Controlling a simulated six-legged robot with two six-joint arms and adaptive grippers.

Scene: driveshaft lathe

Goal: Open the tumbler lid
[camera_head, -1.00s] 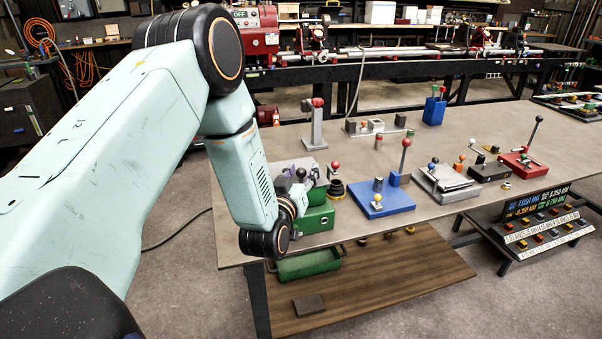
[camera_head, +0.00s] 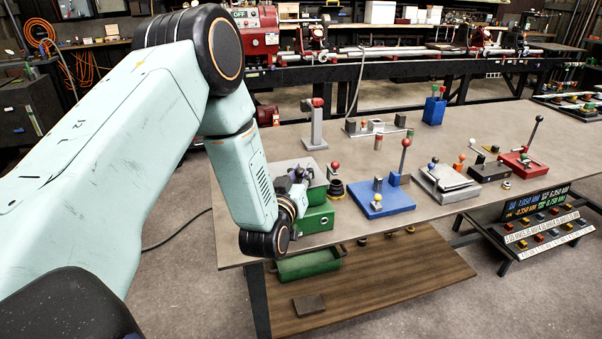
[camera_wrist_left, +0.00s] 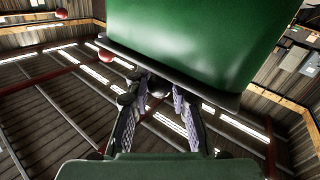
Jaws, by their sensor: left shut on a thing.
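The tumbler is a green box (camera_head: 318,219) near the front left edge of the table in the head view. Its upper part is partly hidden by my left gripper (camera_head: 299,177), which is at the box's left rear. In the left wrist view a green lid panel with a dark lip (camera_wrist_left: 205,40) looms above, tilted. My left gripper (camera_wrist_left: 158,112) reaches up to that lip with both fingers. It is shut on a small grey knob (camera_wrist_left: 157,92) of the lid, partly hidden between the fingers. My right gripper is not in view.
A dark round part with a red ball (camera_head: 335,188) stands close right of the box. A blue block with pegs (camera_head: 380,199) is further right. A grey post with a red knob (camera_head: 315,125) stands behind. A green tray (camera_head: 308,264) lies on the lower shelf.

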